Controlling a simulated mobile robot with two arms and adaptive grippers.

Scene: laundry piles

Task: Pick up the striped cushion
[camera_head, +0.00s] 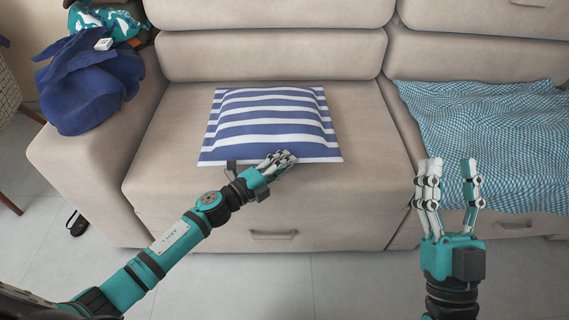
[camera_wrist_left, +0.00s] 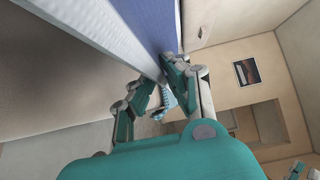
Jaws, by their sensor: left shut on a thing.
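The blue and white striped cushion (camera_head: 270,122) lies on the left seat of the beige sofa, its front edge at the seat's front. My left gripper (camera_head: 284,160) is at the cushion's front edge and shut on it. In the left wrist view the striped cushion (camera_wrist_left: 130,30) runs down between the fingers of my left gripper (camera_wrist_left: 165,85); part of the grip is hidden. My right gripper (camera_head: 450,172) is open and empty, to the right of the cushion, in front of the sofa.
A blue and white patterned cloth (camera_head: 490,135) covers the right seat of the sofa (camera_head: 365,190). A dark blue cloth (camera_head: 85,85) and a teal patterned cloth (camera_head: 105,20) lie on the left armrest. The tiled floor (camera_head: 330,285) in front is clear.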

